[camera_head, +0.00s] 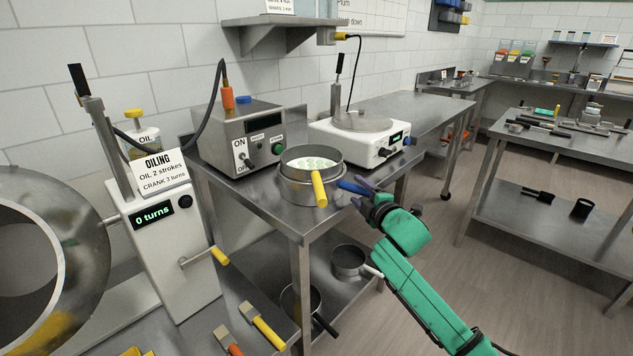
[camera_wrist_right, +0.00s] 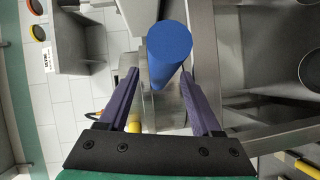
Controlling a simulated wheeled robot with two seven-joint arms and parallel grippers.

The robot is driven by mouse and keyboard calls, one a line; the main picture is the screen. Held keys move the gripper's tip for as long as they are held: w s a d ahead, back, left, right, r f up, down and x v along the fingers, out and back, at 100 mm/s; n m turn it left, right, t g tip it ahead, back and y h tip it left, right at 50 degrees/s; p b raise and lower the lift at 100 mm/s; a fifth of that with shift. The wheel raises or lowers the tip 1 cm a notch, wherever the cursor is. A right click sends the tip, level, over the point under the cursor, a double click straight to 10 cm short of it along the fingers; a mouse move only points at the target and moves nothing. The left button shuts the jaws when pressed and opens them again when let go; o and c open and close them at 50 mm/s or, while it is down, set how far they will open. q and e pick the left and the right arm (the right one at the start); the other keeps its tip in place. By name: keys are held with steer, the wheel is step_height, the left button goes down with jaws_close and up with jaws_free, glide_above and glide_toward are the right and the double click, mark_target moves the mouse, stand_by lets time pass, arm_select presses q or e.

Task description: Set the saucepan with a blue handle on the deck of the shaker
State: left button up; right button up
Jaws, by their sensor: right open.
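The blue handle (camera_head: 352,186) sticks out to the right from steel pans (camera_head: 293,186) on the near table; it seems to belong to one of them, but I cannot tell which. A yellow handle (camera_head: 319,188) points forward from the same place. My right gripper (camera_head: 364,192) is open at the blue handle's free end. In the right wrist view the blue handle (camera_wrist_right: 169,58) lies between the spread purple fingers (camera_wrist_right: 160,76). A grey ON/OFF box (camera_head: 240,135) and a white unit with a round plate (camera_head: 364,122) stand behind; I cannot tell which is the shaker.
Other pans (camera_head: 348,262) sit on the lower shelf. A white crank unit (camera_head: 165,235) with an oiling sign stands at the left. Brushes (camera_head: 262,325) lie at the front. A second steel table (camera_head: 510,150) stands right, with open floor between.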

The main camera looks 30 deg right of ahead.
steer(key=shift+w, duration=0.3)
jaws_close()
stand_by(1.1)
steer(key=shift+r, duration=0.1)
